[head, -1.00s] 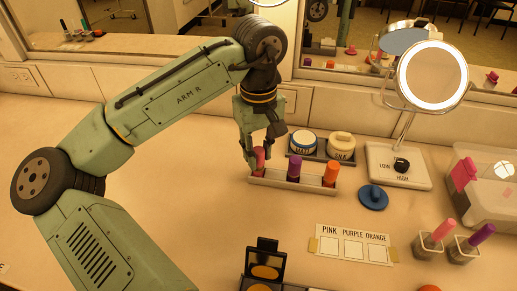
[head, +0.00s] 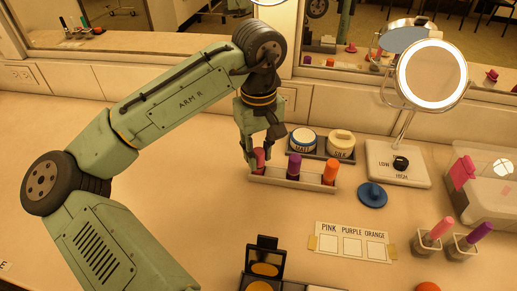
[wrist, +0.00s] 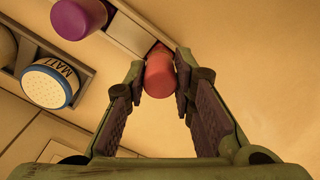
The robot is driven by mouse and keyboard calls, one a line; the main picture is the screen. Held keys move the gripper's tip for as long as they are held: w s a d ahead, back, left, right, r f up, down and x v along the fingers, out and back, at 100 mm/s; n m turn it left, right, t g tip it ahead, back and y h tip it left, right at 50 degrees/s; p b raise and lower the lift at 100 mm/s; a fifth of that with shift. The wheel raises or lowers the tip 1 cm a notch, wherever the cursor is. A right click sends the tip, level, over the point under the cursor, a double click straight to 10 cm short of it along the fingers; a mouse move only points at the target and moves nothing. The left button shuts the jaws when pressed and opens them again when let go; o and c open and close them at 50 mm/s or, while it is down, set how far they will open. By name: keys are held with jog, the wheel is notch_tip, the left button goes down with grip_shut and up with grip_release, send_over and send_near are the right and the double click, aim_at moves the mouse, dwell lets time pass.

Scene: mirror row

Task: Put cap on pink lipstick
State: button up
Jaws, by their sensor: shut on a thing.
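The pink cap (head: 259,157) stands at the left end of the narrow tray (head: 293,182), beside the wall end. My gripper (head: 255,158) reaches down over it, with its fingers on either side. In the wrist view the cap (wrist: 160,75) looks reddish and sits between the two fingertips, which are shut on it. I cannot tell whether it is clear of the tray floor. The pink lipstick (head: 437,231) stands, slightly tilted, in a small clear holder (head: 427,245) at the right, far from my gripper.
Purple (head: 294,164) and orange (head: 330,171) caps share the tray. Behind are two jars (head: 304,139). To the right are a lit mirror (head: 432,75), a blue lid (head: 372,194), a purple lipstick (head: 480,232) and a clear box (head: 495,200). A label card (head: 352,242) lies in front.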

jog(key=o, duration=0.8)
jog(key=shift+o, duration=0.5)
jog(key=o, duration=0.4)
jog(key=shift+r+p, duration=3.55)
jog(key=shift+p, duration=0.1)
jog(key=shift+c, duration=0.3)
